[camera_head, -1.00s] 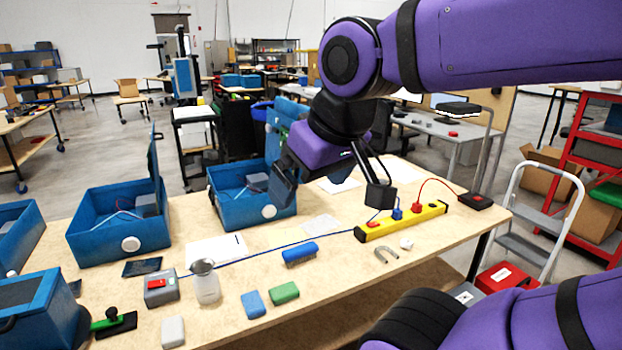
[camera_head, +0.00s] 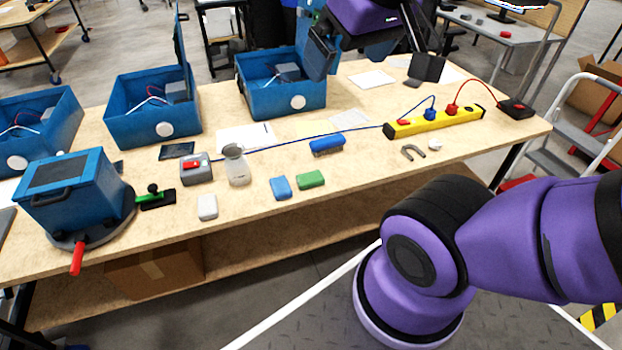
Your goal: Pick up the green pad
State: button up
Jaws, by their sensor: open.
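The green pad (camera_head: 310,179) lies flat on the wooden table near its front edge. A blue pad (camera_head: 280,187) lies close beside it on the left. My gripper (camera_head: 373,63) is at the top of the view, its two dark fingers spread wide with nothing between them. It is well behind the green pad and higher, near the right side of an open blue box. The upper part of my arm is cut off by the frame's top edge. Nothing covers the green pad.
A blue brush (camera_head: 327,145) lies behind the pad, with a blue cable beyond it. A yellow power strip (camera_head: 434,122) and horseshoe magnet (camera_head: 412,152) are right. Open blue boxes (camera_head: 153,123) line the back.

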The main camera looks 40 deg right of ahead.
dwell(0.3)
jog(key=m+g, duration=0.3)
jog(key=g, duration=0.2)
send_over(310, 177)
notch_tip(310, 177, down, 40)
jog(key=f, duration=0.5)
jog(key=shift+s+d+f, duration=0.1)
jog(key=shift+s+f, duration=0.2)
jog(key=shift+w+f, duration=0.2)
jog(key=shift+f, duration=1.15)
jog(key=shift+w+f, duration=0.15)
jog(key=shift+f, duration=1.2)
